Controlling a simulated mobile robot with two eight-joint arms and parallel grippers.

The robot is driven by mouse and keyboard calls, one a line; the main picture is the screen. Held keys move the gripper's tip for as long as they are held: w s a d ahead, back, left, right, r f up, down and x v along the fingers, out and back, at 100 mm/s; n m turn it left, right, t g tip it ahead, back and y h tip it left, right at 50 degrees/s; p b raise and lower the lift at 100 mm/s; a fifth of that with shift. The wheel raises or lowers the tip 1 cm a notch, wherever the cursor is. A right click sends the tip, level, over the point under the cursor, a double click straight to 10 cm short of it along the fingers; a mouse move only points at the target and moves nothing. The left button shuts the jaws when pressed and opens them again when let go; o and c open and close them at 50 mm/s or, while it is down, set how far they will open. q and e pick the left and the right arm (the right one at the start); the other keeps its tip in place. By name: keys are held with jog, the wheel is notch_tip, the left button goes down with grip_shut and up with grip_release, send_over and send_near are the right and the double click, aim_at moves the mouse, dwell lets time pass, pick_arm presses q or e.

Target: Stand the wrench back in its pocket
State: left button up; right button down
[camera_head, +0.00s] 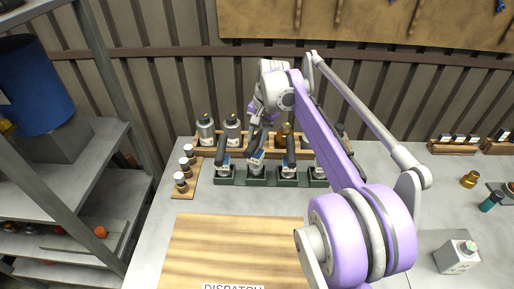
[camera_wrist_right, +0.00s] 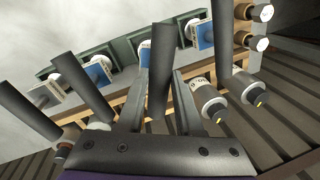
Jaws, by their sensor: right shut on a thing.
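A green rack (camera_head: 232,181) on the table holds a row of upright black-handled tools with blue and white labels. My right gripper (camera_head: 258,138) comes down over the rack from behind and is shut on the black handle of one tool, the wrench (camera_head: 256,156). In the right wrist view the handle (camera_wrist_right: 161,75) runs between the two fingers (camera_wrist_right: 160,112), with a blue label beyond it. The wrench is over or in a middle pocket of the rack (camera_wrist_right: 122,47). Its lower end is hidden, so I cannot tell how deep it sits. My left gripper is out of view.
Neighbouring tools stand close on both sides, one at the left (camera_head: 222,150) and one at the right (camera_head: 291,153). Metal canisters (camera_head: 206,131) stand behind. A small wooden stand (camera_head: 185,188) with jars is at the left. A wooden board (camera_head: 235,245) lies clear in front.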

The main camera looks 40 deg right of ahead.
jog(key=shift+f, duration=1.65)
jog(key=shift+f, duration=0.2)
jog(key=c, duration=0.6)
grip_release()
notch_tip(320, 180, up, 12)
jog(key=s+d, duration=0.1)
jog(key=s, duration=0.1)
jog(key=s+a+f+n+t+h, duration=0.1)
jog(key=s+a+f+n, duration=0.25)
jog(key=a, duration=0.35)
jog(key=s+a+f+n, duration=0.3)
jog(key=s+a+f, duration=0.2)
jog(key=a, duration=0.2)
jog(key=s+a+f+n, duration=0.2)
jog(key=s+f, duration=0.1)
jog(key=f, duration=0.1)
jog(key=s+a+f+n+t, duration=0.1)
jog(key=s+a+f+n, duration=0.1)
jog(key=s+a+f, duration=0.1)
jog(key=s+a+f+n+t+p, duration=0.1)
jog(key=s+a+f+n, duration=0.1)
jog(key=s+f, duration=0.3)
jog(key=shift+a, duration=0.45)
jog(key=shift+s+a+f, duration=0.1)
jog(key=shift+f, duration=0.15)
